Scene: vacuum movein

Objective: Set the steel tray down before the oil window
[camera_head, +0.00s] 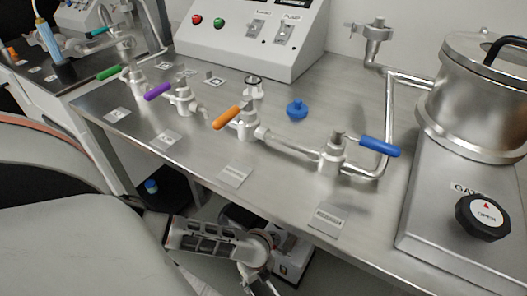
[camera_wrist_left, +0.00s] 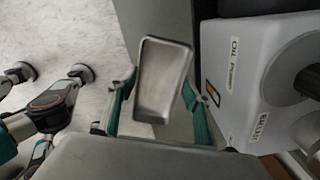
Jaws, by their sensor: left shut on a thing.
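The steel tray (camera_wrist_left: 162,75), a small shallow metal pan, is in the left wrist view. My left gripper (camera_wrist_left: 158,86) is shut on it, with a teal-padded finger at each side. The tray is to the left of a white pump body (camera_wrist_left: 232,88) and appears apart from it. A small dark, yellow-edged patch (camera_wrist_left: 212,93) is on the pump's near side; I cannot tell whether it is the oil window. In the head view my left arm reaches down below the bench front; the tray cannot be made out there. My right gripper is not seen.
In the head view a steel bench (camera_head: 190,130) carries pipes, coloured valve handles and a steel vessel (camera_head: 478,90). A white unit (camera_head: 293,262) stands below its front edge. Pale floor (camera_wrist_left: 60,40) shows left in the wrist view.

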